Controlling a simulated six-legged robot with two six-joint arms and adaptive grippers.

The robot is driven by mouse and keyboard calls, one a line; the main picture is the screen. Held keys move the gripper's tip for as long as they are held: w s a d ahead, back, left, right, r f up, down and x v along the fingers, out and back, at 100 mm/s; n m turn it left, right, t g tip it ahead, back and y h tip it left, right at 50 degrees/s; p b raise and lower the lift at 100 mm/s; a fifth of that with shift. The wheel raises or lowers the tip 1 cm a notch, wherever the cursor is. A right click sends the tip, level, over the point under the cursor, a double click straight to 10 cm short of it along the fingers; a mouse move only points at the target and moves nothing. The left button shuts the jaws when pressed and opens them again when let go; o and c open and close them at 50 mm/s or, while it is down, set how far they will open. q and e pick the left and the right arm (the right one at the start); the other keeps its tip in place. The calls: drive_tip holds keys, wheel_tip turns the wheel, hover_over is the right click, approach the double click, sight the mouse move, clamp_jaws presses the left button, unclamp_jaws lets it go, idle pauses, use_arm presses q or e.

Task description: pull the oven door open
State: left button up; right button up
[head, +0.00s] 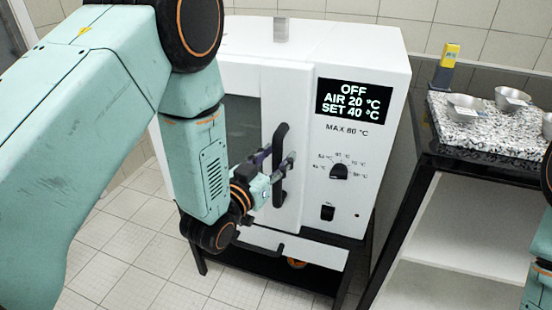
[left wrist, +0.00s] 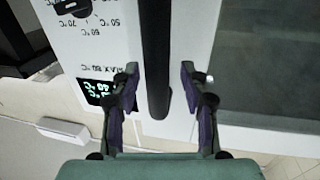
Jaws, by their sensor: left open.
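The white oven (head: 350,200) stands ahead on a dark stand. Its door (head: 288,90) has a dark window and looks shut. The black vertical door handle (head: 279,178) is near the door's right edge. My left gripper (head: 277,163) is at the handle, partly hiding the door behind it. In the left wrist view the handle (left wrist: 156,60) runs between the two open fingers of the gripper (left wrist: 160,92), with gaps on both sides. The right gripper is out of view.
The oven's display (head: 354,98) reads OFF, AIR 20 °C, SET 40 °C. A knob (head: 339,172) and a switch (head: 327,212) are right of the door. A dark-framed bench (head: 480,167) with a speckled slab (head: 480,133) and metal bowls stands at right. Tiled floor is clear at lower left.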

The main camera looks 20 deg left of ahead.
use_arm(q)
drive_tip(key=shift+w+d, duration=0.1)
drive_tip(key=shift+d, duration=0.1)
drive_tip(key=shift+a, duration=0.2)
drive_tip(key=c, duration=0.4)
drive_tip(key=shift+d, duration=0.1)
clamp_jaws()
